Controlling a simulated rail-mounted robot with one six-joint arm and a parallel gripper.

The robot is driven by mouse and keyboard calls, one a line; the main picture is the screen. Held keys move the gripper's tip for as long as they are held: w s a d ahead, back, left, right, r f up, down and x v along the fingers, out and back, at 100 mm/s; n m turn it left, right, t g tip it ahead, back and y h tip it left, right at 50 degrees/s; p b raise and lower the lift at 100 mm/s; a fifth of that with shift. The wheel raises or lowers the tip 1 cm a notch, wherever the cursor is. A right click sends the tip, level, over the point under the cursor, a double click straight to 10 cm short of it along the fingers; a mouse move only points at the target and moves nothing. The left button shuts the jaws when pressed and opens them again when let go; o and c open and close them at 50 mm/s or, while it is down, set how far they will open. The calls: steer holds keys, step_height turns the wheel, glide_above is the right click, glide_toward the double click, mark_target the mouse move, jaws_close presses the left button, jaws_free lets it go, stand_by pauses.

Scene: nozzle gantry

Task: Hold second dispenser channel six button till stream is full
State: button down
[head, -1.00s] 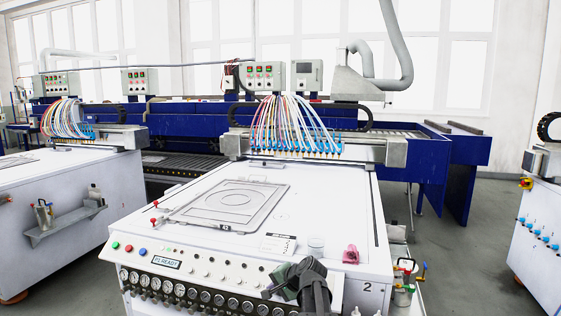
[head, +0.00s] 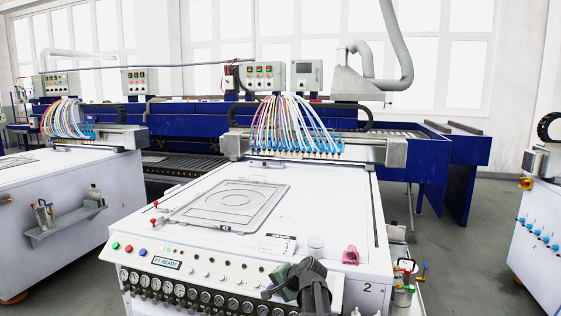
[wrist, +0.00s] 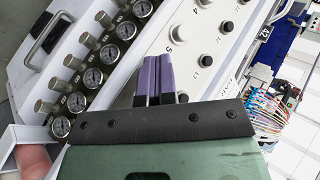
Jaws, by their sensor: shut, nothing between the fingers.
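The second dispenser (head: 367,288) is the white machine marked 2, with a sloping front panel of gauges and small buttons. My gripper (head: 268,292) is at the right part of this panel. In the wrist view its two purple fingers (wrist: 153,80) are shut together, with nothing between them, over the button rows. Button five (wrist: 180,33) shows just beyond the fingertips, and button four (wrist: 205,3) lies farther along that row. The place following five in the row is behind the fingers, so I cannot see button six or tell whether it is touched. No stream is discernible.
A clear cup (head: 316,243) and a pink item (head: 351,256) stand on the worktop near my arm. Gauges with knobs (wrist: 92,77) line the panel's lower edge. Coloured hoses (head: 295,125) run to the nozzle gantry behind. A side bracket with a metal can (head: 404,290) is at the right.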

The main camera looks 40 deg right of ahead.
steer(key=shift+s+a+r+p, duration=0.25)
steer(key=shift+a+r+p, duration=0.1)
steer(key=shift+r+p, duration=0.25)
steer(key=shift+r, duration=0.1)
steer(key=r+p, duration=0.1)
steer(key=s+a+r+p, duration=0.1)
steer(key=a+r+p, duration=0.1)
steer(key=r+p, duration=0.1)
steer(key=shift+s+a, duration=0.25)
steer(key=s+a+r+n+g+p, duration=0.1)
steer(key=a+n, duration=0.4)
steer(key=a, duration=0.6)
steer(key=s+a+r+n+g+h+p, duration=0.1)
steer(key=s+a+n+g+p, duration=0.3)
steer(key=a, duration=0.6)
steer(key=s+a+r+n+g+p, duration=0.2)
steer(key=s+a+n+g+p, duration=0.1)
steer(key=a, duration=0.8)
steer(key=n+g+p, duration=0.1)
steer(key=n+p, duration=0.1)
steer(key=n, duration=0.1)
steer(key=shift+s+a+r+g+h, duration=0.25)
steer(key=shift+a+r+g+h, duration=0.05)
steer(key=shift+a+h, duration=0.1)
